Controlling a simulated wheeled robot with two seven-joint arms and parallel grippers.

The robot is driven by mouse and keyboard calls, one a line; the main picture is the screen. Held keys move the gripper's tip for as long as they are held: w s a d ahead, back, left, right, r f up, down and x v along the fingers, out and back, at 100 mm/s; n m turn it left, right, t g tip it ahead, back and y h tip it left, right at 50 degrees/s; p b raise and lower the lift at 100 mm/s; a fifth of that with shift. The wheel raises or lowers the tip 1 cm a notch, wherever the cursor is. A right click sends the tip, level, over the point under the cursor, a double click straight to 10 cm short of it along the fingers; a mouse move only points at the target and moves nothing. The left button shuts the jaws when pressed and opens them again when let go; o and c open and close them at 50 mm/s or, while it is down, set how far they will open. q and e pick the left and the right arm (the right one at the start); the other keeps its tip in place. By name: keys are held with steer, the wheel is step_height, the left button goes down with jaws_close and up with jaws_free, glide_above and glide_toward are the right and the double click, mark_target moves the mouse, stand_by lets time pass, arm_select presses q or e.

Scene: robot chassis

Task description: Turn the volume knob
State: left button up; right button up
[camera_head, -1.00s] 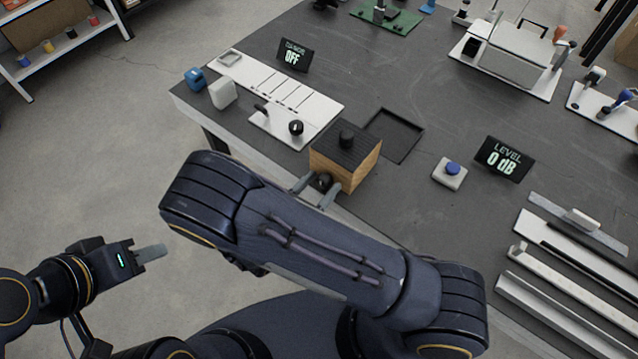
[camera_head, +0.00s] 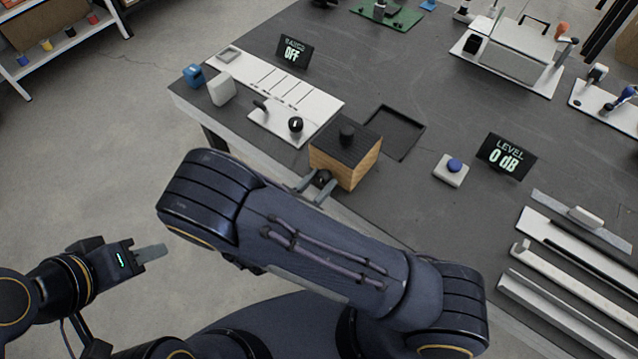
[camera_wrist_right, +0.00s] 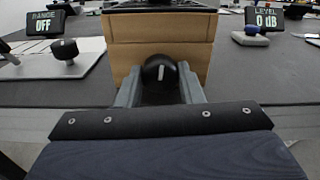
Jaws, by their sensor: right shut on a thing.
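The volume knob (camera_wrist_right: 160,73) is a round black knob with a white mark that points straight up in the right wrist view. It sits on the front face of a wooden box (camera_head: 347,163) with a black top, at the table's near edge. My right gripper (camera_head: 318,188) is shut on the knob, one grey finger on each side of it. In the head view the knob is mostly hidden by the gripper. A display (camera_head: 503,156) right of the box reads "LEVEL 0 dB".
Left of the box is a white panel (camera_head: 262,120) with another black knob (camera_head: 295,125) and a "RANGE OFF" display (camera_head: 294,51). A blue button (camera_head: 453,165) stands right of the box. A square recess (camera_head: 402,127) lies behind it. Metal rails (camera_head: 560,285) lie at right.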

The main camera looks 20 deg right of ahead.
steer(key=m+b, duration=0.4)
steer(key=m, duration=0.1)
steer(key=shift+f+b, duration=0.2)
steer(key=shift+b, duration=0.15)
steer(key=m+b, duration=0.4)
steer(key=shift+m, duration=0.4)
steer(key=m+b, duration=1.1)
steer(key=shift+f+m, duration=0.1)
steer(key=shift+m, duration=0.3)
steer(key=m+b, duration=1)
steer(key=b, duration=0.3)
steer(key=shift+r+m+b, duration=0.2)
steer(key=shift+m+b, duration=1.1)
steer(key=shift+b, duration=0.05)
steer(key=o, duration=1)
steer(key=shift+r, duration=0.1)
